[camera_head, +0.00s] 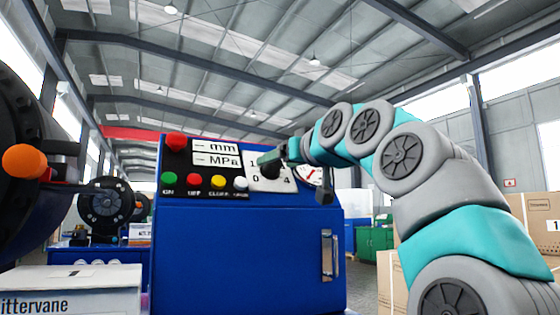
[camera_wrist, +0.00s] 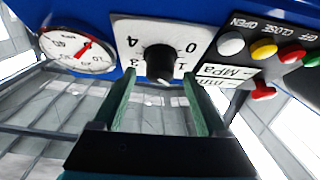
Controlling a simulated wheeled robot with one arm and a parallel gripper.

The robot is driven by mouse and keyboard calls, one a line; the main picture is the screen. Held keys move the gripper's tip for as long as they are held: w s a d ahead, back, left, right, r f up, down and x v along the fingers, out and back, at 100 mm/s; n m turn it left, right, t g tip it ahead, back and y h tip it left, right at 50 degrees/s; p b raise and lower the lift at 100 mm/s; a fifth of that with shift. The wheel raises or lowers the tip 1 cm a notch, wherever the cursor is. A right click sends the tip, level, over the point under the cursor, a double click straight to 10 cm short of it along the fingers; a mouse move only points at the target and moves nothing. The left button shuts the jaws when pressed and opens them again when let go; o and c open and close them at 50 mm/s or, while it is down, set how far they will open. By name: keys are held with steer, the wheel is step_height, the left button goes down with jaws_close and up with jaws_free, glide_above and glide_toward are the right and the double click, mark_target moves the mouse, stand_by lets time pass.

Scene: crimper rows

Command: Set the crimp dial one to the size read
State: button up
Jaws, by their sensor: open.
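The crimp dial is a dark round knob (camera_wrist: 160,62) on a white plate (camera_head: 272,185) marked with numbers, on the blue machine (camera_head: 245,245). In the wrist view the plate is upside down, with 4, 0, 3 and 1 legible. A small pale mark shows at the knob's lower edge, between 3 and 1; I cannot tell if it is the pointer. My gripper (camera_wrist: 159,76) is open, its green fingers on either side of and just below the knob, apparently empty. In the head view my gripper (camera_head: 270,159) covers much of the dial.
The readouts, mm (camera_head: 215,147) and MPa (camera_head: 216,160), show only dashes. Beside the dial are a red-needled gauge (camera_wrist: 78,50), a row of coloured buttons (camera_head: 218,181) and a red knob (camera_head: 176,141). A labelled box (camera_head: 75,290) stands left; cartons (camera_head: 540,215) stand right.

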steer(key=shift+w, duration=0.1)
steer(key=shift+c, duration=0.3)
jaws_close()
stand_by(0.4)
